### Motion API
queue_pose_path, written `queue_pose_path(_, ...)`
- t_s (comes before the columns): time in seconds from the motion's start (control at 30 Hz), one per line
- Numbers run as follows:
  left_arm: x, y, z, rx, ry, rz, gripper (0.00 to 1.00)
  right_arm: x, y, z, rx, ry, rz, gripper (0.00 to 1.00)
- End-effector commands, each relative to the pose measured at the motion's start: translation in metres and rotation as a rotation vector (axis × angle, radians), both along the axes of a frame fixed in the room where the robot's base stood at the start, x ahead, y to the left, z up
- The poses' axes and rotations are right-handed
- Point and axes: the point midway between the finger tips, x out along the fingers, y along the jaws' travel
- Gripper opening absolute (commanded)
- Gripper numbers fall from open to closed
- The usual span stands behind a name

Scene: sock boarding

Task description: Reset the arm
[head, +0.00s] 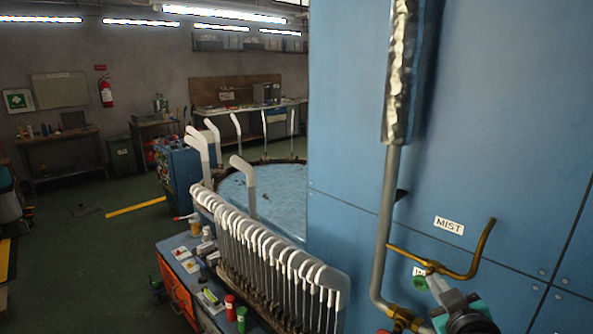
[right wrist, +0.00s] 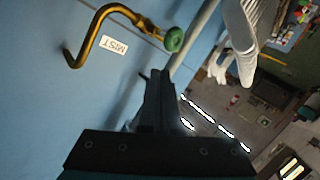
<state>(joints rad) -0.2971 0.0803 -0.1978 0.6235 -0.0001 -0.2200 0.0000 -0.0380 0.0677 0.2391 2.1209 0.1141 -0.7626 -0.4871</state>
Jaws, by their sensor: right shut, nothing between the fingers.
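My right gripper (head: 436,283) is at the lower right of the head view, in front of the blue panel (head: 530,110). Its dark fingers (right wrist: 159,88) are shut and empty in the right wrist view. A curved brass lever (head: 480,255) is beside the MIST label (head: 449,226), above the gripper. The right wrist view also shows the lever (right wrist: 88,40) and the label (right wrist: 113,45). A green knob (right wrist: 174,40) appears just beyond the fingertips there, apart from them. In the head view the knob (head: 419,283) is beside the gripper. My left gripper is out of view.
A vertical grey pipe (head: 387,210) with a foil-wrapped upper part (head: 400,70) runs close to the gripper's left. A row of white foot-shaped boards (head: 270,245) stands left of the panel. A round blue table (head: 280,195) is behind them. Open floor (head: 95,260) is far left.

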Motion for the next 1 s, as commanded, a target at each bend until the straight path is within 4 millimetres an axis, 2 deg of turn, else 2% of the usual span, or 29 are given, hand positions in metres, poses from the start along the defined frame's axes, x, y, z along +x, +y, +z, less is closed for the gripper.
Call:
queue_pose_path(0.03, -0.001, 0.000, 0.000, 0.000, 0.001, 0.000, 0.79, -0.021, 0.020, -0.031, 0.039, 0.114, 0.026, 0.00)
queue_pose_path(0.1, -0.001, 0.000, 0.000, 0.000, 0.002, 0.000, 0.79, -0.053, 0.044, -0.067, 0.097, 0.263, 0.047, 0.00)
queue_pose_path(0.23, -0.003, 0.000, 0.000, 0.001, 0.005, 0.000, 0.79, -0.115, 0.078, -0.117, 0.186, 0.506, 0.050, 0.00)
queue_pose_path(0.4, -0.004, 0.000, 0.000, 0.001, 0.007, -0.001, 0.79, -0.186, 0.106, -0.151, 0.260, 0.741, 0.023, 0.00)
queue_pose_path(0.63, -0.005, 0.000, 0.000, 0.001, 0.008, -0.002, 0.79, -0.272, 0.130, -0.171, 0.324, 0.996, -0.034, 0.00)
queue_pose_path(0.67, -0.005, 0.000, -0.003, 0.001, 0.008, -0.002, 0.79, -0.275, 0.131, -0.178, 0.327, 1.011, -0.042, 0.00)
queue_pose_path(0.7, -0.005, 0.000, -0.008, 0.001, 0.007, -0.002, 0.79, -0.270, 0.130, -0.192, 0.325, 1.008, -0.042, 0.00)
queue_pose_path(0.87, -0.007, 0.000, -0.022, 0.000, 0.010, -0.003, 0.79, -0.263, 0.131, -0.238, 0.325, 1.021, -0.041, 0.00)
queue_pose_path(1.0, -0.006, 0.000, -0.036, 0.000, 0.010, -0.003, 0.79, -0.261, 0.132, -0.286, 0.322, 1.037, -0.042, 0.00)
